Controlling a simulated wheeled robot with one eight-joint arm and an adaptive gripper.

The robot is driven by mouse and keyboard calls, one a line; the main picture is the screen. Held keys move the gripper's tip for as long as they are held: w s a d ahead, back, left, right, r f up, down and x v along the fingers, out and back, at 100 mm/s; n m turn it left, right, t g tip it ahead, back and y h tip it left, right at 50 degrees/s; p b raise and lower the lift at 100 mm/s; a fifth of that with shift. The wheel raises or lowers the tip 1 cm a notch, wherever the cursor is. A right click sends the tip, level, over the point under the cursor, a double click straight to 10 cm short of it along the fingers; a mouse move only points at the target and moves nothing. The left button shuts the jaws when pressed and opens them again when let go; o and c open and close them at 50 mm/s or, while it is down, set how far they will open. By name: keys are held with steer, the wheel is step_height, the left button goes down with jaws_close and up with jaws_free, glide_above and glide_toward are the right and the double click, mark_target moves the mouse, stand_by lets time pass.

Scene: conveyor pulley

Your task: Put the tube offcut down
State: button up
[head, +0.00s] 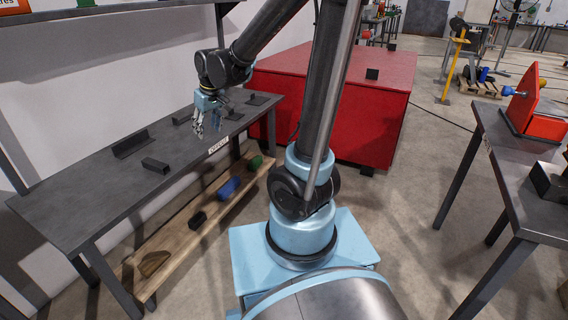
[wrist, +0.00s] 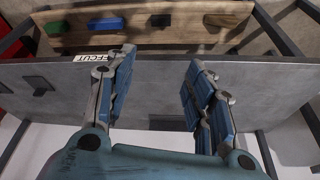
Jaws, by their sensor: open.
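My gripper (head: 207,130) is above the bench, by the white label (head: 218,145) on the front edge. In the wrist view its two blue-grey fingers (wrist: 158,62) are spread wide, with nothing between them. The gripper is apart from the dark piece, to its right in the head view.
A dark angle piece (head: 130,145) and several small dark pieces, one a plate (head: 234,114), lie on the bench. A wooden lower shelf (head: 175,240) holds a blue piece (head: 228,188) and a green piece (head: 255,162). A red cabinet (head: 340,90) stands beyond the bench's right end.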

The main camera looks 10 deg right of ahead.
steer(key=s+d+f+m+h, duration=0.1)
steer(key=s+d+f+m, duration=0.1)
steer(key=s+d, duration=0.9)
steer(key=s+d+f+m+g+h, duration=0.1)
steer(key=s+d+m, duration=0.3)
steer(key=s+d, duration=0.7)
steer(key=shift+d+f, duration=0.3)
steer(key=shift+f, duration=0.6)
